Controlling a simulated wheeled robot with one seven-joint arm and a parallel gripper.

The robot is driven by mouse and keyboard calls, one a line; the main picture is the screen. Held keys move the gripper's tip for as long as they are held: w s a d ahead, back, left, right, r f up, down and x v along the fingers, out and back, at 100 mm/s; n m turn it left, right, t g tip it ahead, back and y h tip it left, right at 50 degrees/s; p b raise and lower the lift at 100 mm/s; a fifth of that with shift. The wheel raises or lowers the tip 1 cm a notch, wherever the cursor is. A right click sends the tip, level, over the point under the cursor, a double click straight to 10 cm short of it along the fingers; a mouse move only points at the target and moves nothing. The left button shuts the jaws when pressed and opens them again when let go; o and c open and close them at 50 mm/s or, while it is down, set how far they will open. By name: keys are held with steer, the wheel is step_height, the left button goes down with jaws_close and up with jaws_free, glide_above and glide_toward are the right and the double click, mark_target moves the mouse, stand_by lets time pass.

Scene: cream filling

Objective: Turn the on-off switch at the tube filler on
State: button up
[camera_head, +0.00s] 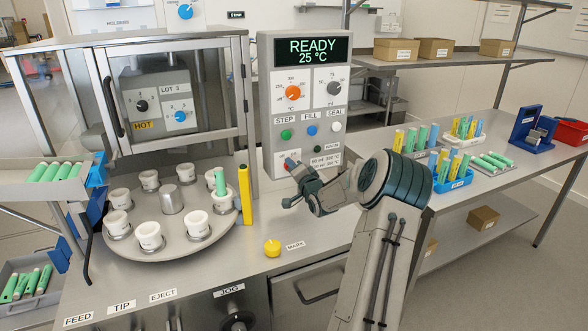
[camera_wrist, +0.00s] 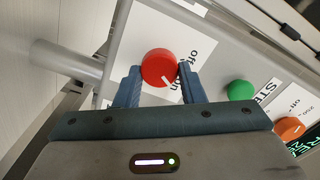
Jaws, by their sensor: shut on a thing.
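The on-off switch is a round red knob (camera_wrist: 158,67) on a white label plate marked "off" and "on". In the wrist view it sits between the two fingers of my gripper (camera_wrist: 158,84), which are shut on its sides. A short white mark on the knob's face slants to the lower right, toward the side with the word "on". In the head view the knob (camera_head: 289,164) shows at the lower left of the tube filler's control panel (camera_head: 334,102). My gripper (camera_head: 288,182) reaches it from the right, and the arm covers part of the panel's bottom.
The panel's display (camera_head: 312,50) reads "READY 25 °C". A green button (camera_wrist: 240,90) and an orange dial (camera_wrist: 289,128) are close beside the gripper. A yellow post (camera_head: 244,195) and a turntable (camera_head: 172,233) with white cups stand left. A yellow button (camera_head: 272,248) lies in front.

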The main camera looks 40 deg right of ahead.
stand_by(0.3)
steer(key=o, duration=1)
steer(key=shift+s, duration=0.1)
steer(key=b+v, duration=0.2)
steer(key=v, duration=1.1)
steer(key=shift+s, duration=0.4)
